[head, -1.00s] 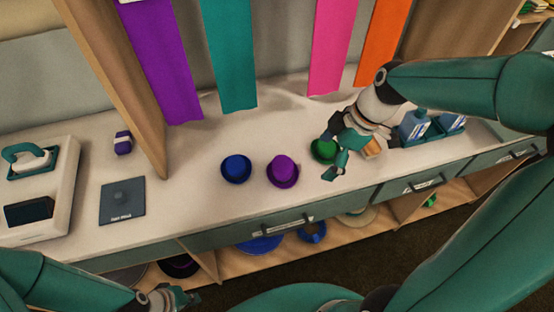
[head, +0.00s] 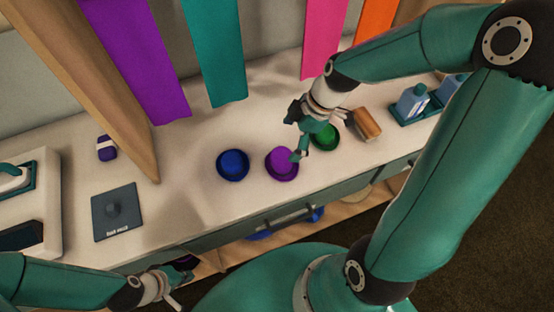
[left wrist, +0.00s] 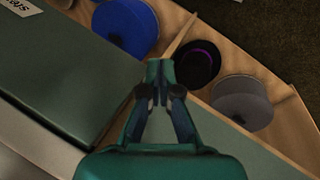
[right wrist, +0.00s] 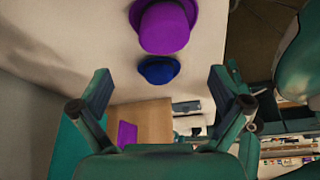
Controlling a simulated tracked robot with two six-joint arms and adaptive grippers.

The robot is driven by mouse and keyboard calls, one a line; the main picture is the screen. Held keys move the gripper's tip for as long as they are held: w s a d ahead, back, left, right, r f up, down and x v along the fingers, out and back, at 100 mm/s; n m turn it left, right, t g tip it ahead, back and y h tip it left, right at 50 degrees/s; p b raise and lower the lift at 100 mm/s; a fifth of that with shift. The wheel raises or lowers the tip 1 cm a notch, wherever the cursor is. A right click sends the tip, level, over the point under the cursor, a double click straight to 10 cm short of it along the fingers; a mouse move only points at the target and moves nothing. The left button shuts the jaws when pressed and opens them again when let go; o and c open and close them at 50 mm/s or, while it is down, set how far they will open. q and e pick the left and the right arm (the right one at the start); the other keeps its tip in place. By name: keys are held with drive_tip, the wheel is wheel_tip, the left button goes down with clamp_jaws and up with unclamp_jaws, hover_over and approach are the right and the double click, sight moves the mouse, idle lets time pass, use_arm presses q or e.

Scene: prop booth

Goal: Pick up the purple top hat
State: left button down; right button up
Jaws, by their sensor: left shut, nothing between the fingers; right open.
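The purple top hat (head: 282,166) stands on the white counter between a blue hat (head: 233,165) and a green hat (head: 326,138). My right gripper (head: 294,136) is open and empty above the counter, with a fingertip overlapping the purple hat's right edge; contact cannot be told. In the right wrist view the purple hat (right wrist: 165,27) is at the top, beyond the open fingers, with the blue hat (right wrist: 158,70) below it. My left gripper (head: 174,284) is low in front of the counter. In the left wrist view it (left wrist: 158,75) is shut and empty.
A wooden divider (head: 120,110) stands left of the hats, and a dark square plate (head: 114,212) lies beyond it. A tan block (head: 367,124) and bottles in a teal tray (head: 413,112) are at right. The shelf below holds a black hat (left wrist: 197,64).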

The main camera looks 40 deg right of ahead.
sight(280, 156)
drive_tip(key=shift+p+x, duration=0.55)
drive_tip(key=shift+x, duration=3.6)
drive_tip(key=shift+s, duration=0.25)
drive_tip(key=c, duration=1)
